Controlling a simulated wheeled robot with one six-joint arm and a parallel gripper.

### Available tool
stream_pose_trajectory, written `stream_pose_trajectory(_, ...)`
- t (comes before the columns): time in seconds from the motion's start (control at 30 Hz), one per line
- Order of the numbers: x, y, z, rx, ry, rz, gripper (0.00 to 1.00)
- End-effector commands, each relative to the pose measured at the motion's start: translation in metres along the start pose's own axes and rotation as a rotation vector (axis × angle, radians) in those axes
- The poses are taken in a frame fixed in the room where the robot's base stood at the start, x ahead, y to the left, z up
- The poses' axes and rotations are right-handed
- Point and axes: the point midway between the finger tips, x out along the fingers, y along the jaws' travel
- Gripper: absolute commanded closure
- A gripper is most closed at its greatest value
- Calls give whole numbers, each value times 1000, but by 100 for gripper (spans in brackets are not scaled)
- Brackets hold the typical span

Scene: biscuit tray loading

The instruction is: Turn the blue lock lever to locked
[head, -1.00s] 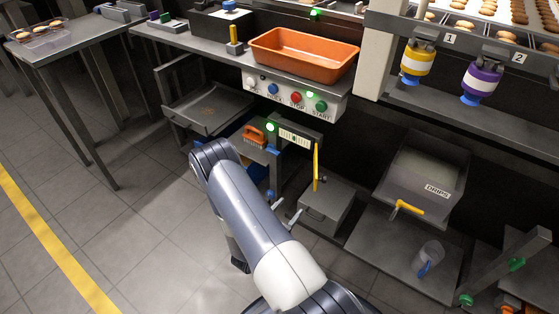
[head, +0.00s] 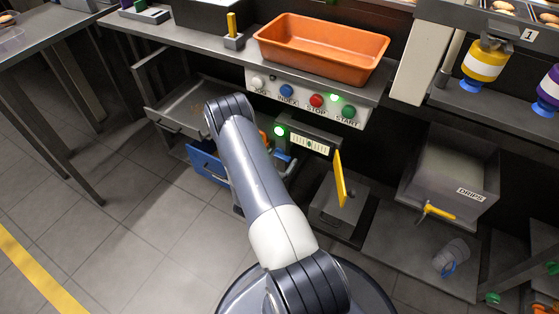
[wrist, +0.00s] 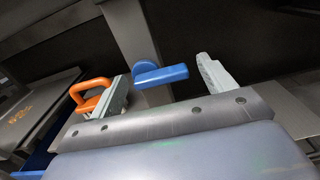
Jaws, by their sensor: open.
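The blue lock lever (wrist: 162,75) shows in the wrist view, a rounded hub with a flat handle pointing right and slightly up in the picture. It is in front of a grey post. My gripper (wrist: 162,67) is open, one pale finger on each side of the lever in the picture. I see no clear contact, and cannot tell how deep the lever sits between the fingers.
An orange handle (wrist: 92,95) shows close beside the left finger. In the head view, a yellow flap (head: 340,178) and a grey box stand right of my arm. A blue crate (head: 205,163) is at left. The control panel (head: 270,100) is above; floor at lower left is clear.

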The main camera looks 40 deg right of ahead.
Motion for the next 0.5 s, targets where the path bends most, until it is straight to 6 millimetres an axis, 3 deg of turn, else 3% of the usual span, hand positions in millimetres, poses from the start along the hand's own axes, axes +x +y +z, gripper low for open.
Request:
stream_pose_trajectory(0.1, 0, 0, 0, 0, 0, 0, 23)
stream_pose_trajectory(0.5, 0, 0, 0, 0, 0, 0, 55)
